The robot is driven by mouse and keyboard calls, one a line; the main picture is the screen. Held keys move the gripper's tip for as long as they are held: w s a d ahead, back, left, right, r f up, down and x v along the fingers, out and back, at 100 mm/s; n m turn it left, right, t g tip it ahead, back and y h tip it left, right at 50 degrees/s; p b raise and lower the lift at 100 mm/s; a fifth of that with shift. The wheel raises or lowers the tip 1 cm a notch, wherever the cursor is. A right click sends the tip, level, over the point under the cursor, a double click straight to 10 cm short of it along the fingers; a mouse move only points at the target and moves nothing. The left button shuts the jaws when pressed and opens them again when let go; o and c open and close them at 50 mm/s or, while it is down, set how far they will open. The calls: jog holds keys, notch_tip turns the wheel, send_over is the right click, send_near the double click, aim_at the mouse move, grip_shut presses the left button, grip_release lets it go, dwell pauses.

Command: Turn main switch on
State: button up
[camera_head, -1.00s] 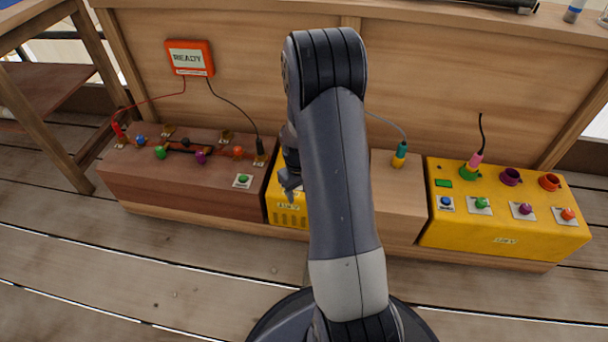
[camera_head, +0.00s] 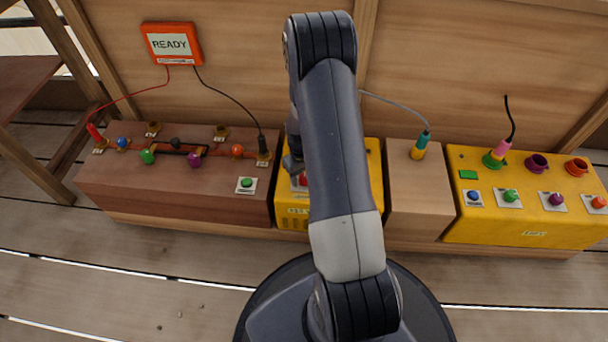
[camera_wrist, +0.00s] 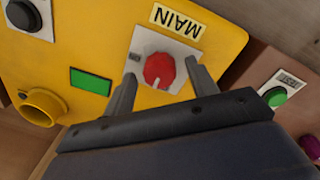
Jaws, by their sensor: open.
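The main switch (camera_wrist: 159,70) is a round red knob on a pale square plate, with a yellow MAIN label (camera_wrist: 177,20) beside it in the wrist view. It is mounted on a yellow box (camera_wrist: 70,45). My gripper (camera_wrist: 160,75) is open, with one finger on each side of the red knob; I cannot tell whether they touch it. In the head view the yellow box (camera_head: 290,212) stands in the middle of the bench, and my arm hides most of it. A bit of red shows beside my gripper there.
A green rectangle (camera_wrist: 90,81), a black knob (camera_wrist: 22,14) and a yellow ring socket (camera_wrist: 42,107) are on the same box. A brown box with a green button (camera_head: 246,183) stands left. A second yellow box (camera_head: 535,225) stands right. An orange READY display (camera_head: 171,44) hangs behind.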

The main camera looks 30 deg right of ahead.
jog(key=shift+c, duration=0.3)
jog(key=c, duration=0.9)
